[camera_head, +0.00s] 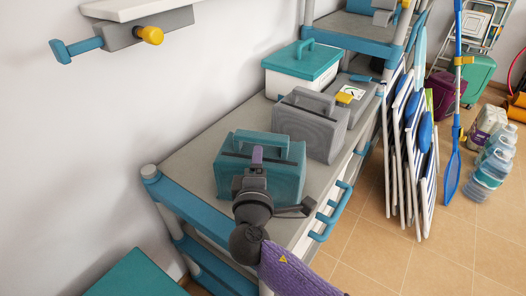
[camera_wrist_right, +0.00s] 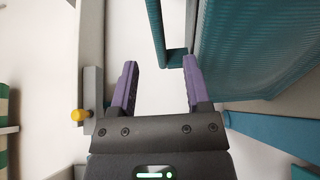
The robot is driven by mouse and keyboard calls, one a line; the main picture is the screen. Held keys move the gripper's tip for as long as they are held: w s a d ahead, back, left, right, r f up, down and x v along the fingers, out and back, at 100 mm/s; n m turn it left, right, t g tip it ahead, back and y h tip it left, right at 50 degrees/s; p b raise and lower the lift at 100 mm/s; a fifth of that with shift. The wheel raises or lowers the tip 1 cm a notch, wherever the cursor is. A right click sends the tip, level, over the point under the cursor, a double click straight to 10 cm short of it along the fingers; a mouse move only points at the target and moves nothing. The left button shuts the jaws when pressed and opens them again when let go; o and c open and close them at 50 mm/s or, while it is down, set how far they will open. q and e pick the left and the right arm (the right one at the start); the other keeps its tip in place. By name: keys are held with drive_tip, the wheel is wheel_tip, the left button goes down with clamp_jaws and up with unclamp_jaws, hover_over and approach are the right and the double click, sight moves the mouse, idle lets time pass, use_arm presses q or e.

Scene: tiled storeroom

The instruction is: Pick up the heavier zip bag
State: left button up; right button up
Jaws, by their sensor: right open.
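A teal bag-like case (camera_head: 280,178) with a top handle stands upright on the grey top of the shelf unit. A similar grey case (camera_head: 313,128) with a handle stands just behind it. I cannot tell by sight which is heavier. My right gripper (camera_head: 257,156) is at the teal case's near side, close to its handle, and hides part of it. In the right wrist view my gripper (camera_wrist_right: 160,78) has its purple fingers apart with nothing between them. A teal ribbed surface (camera_wrist_right: 255,48), probably the teal case, lies right of the fingers. My left gripper is out of view.
A white box with a teal lid (camera_head: 300,68) and a flat grey case (camera_head: 352,92) stand farther back on the shelf top (camera_head: 188,154). A wall shelf (camera_head: 135,8) is above left. Folded chairs (camera_head: 408,150) and bottles (camera_head: 490,174) are at right; tiled floor in front is clear.

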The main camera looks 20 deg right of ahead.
sight(262, 133)
drive_tip(key=x, duration=0.2)
drive_tip(key=shift+w+d+b, duration=0.1)
drive_tip(key=shift+w+b, duration=0.15)
drive_tip(key=shift+b, duration=0.05)
drive_tip(key=b+x, duration=0.2)
drive_tip(key=x, duration=0.5)
drive_tip(key=shift+d, duration=0.1)
drive_tip(key=shift+w+d, duration=0.1)
drive_tip(key=shift+w, duration=0.15)
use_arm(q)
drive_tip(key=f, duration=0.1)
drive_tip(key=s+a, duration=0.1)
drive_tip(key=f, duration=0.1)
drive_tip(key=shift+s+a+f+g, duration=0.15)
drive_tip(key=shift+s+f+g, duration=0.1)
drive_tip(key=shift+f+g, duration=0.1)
use_arm(e)
drive_tip(key=shift+r, duration=0.1)
clamp_jaws()
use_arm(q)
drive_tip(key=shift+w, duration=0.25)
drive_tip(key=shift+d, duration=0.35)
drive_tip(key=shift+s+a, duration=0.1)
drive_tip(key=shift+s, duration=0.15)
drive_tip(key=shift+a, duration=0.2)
